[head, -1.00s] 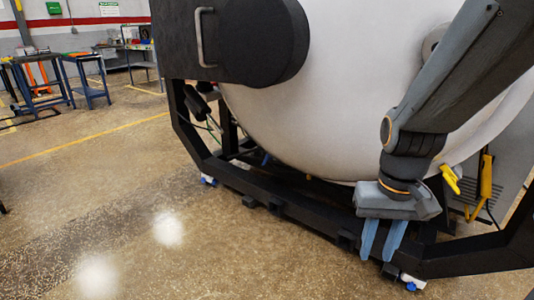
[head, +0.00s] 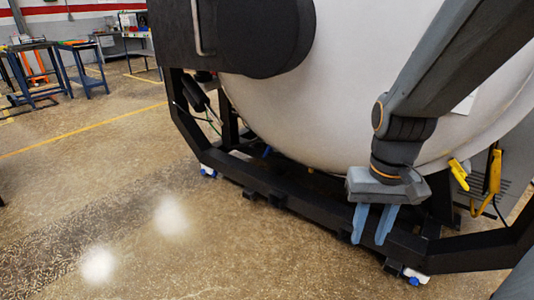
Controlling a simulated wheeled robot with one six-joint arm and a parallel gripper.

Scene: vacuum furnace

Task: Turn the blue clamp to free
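My gripper (head: 370,240) hangs fingers-down in front of the furnace's black base frame. Its two blue fingers stand apart with nothing visible between them. I cannot surely tell which part is the blue clamp. Small blue parts show on the white foot (head: 415,274) of the frame at lower right, below and right of my gripper. More blue shows at the left foot (head: 208,171) and under the vessel (head: 267,152). All are too small to read their position, and my gripper touches none of them.
The big pale furnace vessel (head: 310,110) and its black door (head: 240,35) fill the upper middle. The black frame (head: 300,205) runs below. Yellow handles (head: 459,174) hang at right. Blue-legged tables (head: 85,75) stand far left. The floor at left is open.

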